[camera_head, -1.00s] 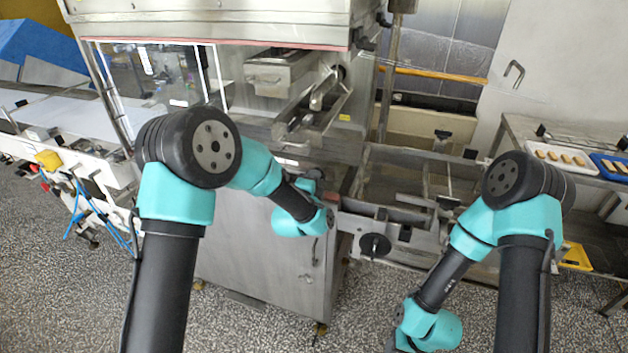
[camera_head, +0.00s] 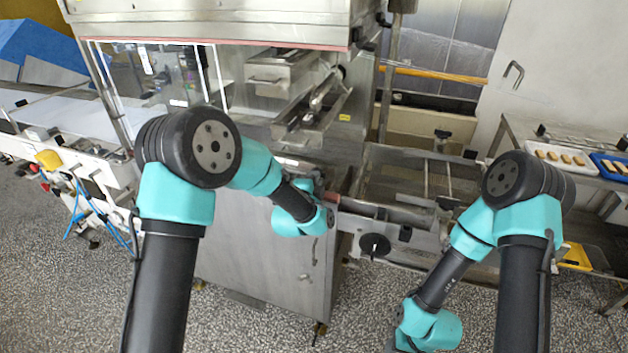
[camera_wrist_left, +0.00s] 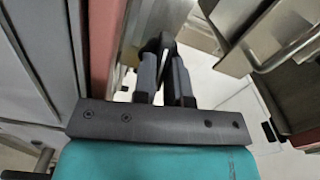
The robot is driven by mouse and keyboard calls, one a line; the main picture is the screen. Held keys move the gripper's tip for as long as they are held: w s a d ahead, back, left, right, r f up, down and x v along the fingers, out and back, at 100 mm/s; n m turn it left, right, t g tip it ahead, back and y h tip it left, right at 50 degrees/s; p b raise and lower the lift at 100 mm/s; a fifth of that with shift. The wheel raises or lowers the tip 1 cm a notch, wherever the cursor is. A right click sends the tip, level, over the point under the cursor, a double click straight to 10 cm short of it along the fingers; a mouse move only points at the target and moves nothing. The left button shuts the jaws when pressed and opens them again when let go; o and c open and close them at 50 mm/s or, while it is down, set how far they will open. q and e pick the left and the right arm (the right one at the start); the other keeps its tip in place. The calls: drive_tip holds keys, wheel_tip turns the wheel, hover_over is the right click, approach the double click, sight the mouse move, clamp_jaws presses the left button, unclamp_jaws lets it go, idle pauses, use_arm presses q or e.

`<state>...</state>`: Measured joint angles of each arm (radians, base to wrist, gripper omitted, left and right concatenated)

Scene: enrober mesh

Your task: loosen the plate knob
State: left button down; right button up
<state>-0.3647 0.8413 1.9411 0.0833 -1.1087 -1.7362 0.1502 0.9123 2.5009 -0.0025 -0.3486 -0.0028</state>
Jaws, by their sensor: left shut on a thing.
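My left gripper (camera_head: 325,191) is at the front side of the steel machine, mostly hidden behind my own wrist in the head view. In the left wrist view, its two grey fingers (camera_wrist_left: 163,62) are close together and shut on a small dark knob (camera_wrist_left: 162,42). This looks like the plate knob; only part of it shows between the fingertips, beside a metal bar. In the head view the knob is hidden. My right arm hangs at the right, with its gripper out of view.
The steel cabinet (camera_head: 260,255) stands below my left wrist. A black round handle (camera_head: 374,246) sits on the frame right of it. The mesh conveyor bed (camera_head: 436,180) lies behind. White (camera_head: 535,151) and blue trays (camera_head: 600,162) rest on a right-hand table.

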use_arm(q)
drive_tip(key=n, duration=1.1)
drive_tip(key=shift+n, duration=2.3)
drive_tip(key=c, duration=1.2)
unclamp_jaws()
drive_tip(key=shift+o, duration=0.2)
drive_tip(key=shift+s, duration=0.1)
